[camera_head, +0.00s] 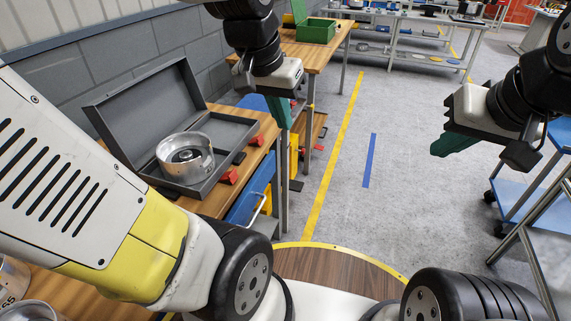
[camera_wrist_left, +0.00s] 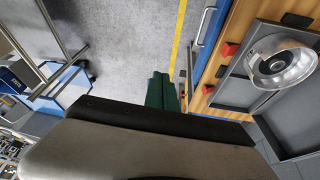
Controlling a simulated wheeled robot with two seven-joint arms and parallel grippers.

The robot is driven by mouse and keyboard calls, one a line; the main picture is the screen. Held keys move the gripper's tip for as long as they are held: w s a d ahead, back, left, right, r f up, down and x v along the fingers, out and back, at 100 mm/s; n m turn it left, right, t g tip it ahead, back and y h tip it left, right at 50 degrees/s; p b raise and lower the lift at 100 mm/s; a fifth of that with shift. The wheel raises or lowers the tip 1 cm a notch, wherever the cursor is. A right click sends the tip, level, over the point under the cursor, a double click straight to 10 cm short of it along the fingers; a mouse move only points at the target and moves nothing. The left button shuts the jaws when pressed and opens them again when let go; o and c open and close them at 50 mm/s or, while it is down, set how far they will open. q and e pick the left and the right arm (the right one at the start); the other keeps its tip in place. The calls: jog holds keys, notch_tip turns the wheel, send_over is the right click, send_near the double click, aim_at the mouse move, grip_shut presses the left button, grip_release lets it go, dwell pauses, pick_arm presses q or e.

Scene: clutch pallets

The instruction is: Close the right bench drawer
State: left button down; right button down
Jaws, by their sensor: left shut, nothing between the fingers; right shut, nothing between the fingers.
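A blue drawer front (camera_head: 250,192) with a pale bar handle (camera_head: 260,206) shows under the edge of the near wooden bench (camera_head: 215,205). The drawer front also shows in the left wrist view (camera_wrist_left: 209,30), along the bench edge. How far it stands out is hard to tell. My left gripper (camera_head: 284,112) has dark green fingers, shut and empty, pointing down in the air beyond the drawer; its fingers show in the left wrist view (camera_wrist_left: 161,92). My right gripper (camera_head: 440,150) is shut and empty, above the floor at the right, apart from the drawer.
An open grey case (camera_head: 222,178) holding a metal clutch housing (camera_head: 185,157) lies on the near bench, with red blocks (camera_head: 229,177) at its edge. A farther bench carries a green box (camera_head: 317,31). A blue cart (camera_head: 520,200) stands right. The floor between is clear.

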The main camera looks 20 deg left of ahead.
pick_arm(q)
jog(key=w+d+f+m+g+y, duration=0.2)
jog(key=w+f+m+g+y, duration=0.4)
jog(key=w+f, duration=0.9)
jog(key=m+t+y, duration=0.4)
jog(key=m+y, duration=0.7)
jog(key=y, duration=0.3)
send_near(265, 179)
jog(key=shift+n+g, duration=0.3)
jog(key=a, duration=0.6)
jog(key=shift+w+a+r, duration=0.15)
jog(key=shift+w+a, duration=0.25)
jog(key=shift+w+a, duration=0.15)
jog(key=shift+a, duration=2.2)
